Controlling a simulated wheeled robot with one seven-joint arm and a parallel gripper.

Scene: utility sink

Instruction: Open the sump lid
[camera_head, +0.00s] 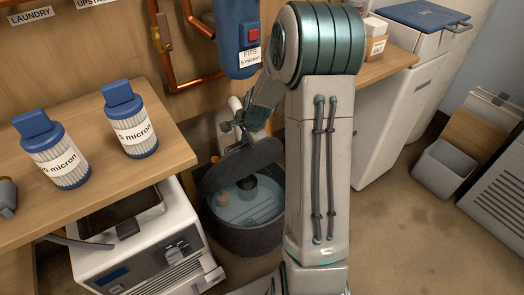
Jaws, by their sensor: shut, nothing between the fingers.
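The sump (243,237) is a dark round basin on the floor, left of my arm. Clear bluish water and a dark fitting show inside it. Its dark grey lid (238,168) is tilted up, leaving the front of the opening uncovered. My gripper (232,136) is above and behind the raised lid, close to its upper edge. It is shut and holds nothing. I cannot tell whether it touches the lid. My arm hides the right side of the lid and sump.
Two blue-capped filter cartridges (130,118) (54,151) stand on the wooden counter (172,140) at left. A white machine (152,248) stands below it. A blue filter housing (238,35) and copper pipes (168,60) are on the wall. Open floor lies right of my arm.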

